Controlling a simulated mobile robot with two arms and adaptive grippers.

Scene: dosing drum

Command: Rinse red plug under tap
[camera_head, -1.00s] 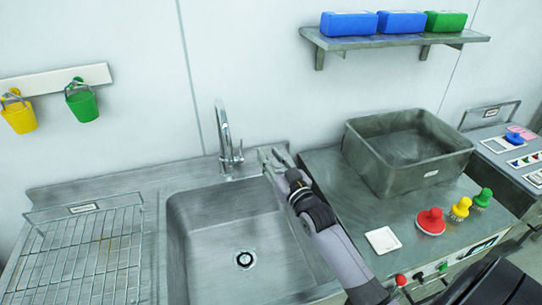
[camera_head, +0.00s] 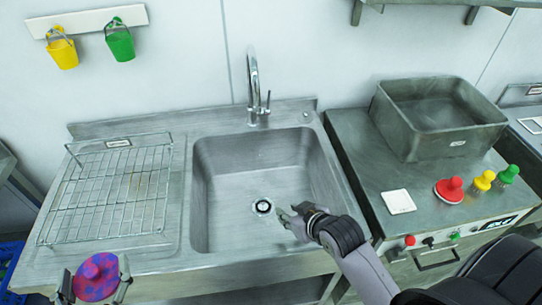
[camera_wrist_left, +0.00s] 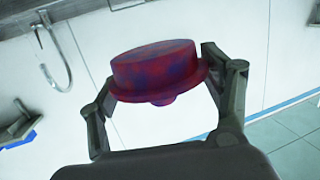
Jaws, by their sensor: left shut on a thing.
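The red plug (camera_head: 97,277), mottled with blue-purple patches, is held in my left gripper (camera_head: 96,279) at the lower left, in front of the counter. The left wrist view shows the plug (camera_wrist_left: 155,72) as a round, flanged disc between the two fingers of the gripper (camera_wrist_left: 160,95). The tap (camera_head: 254,85) stands behind the sink (camera_head: 222,225), well away from the plug. No water shows from it. My right gripper (camera_head: 288,213) hangs over the front right of the sink with its fingers apart and nothing between them.
A wire rack (camera_head: 110,195) lies left of the sink. Yellow (camera_head: 63,53) and green (camera_head: 121,45) buckets hang behind.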

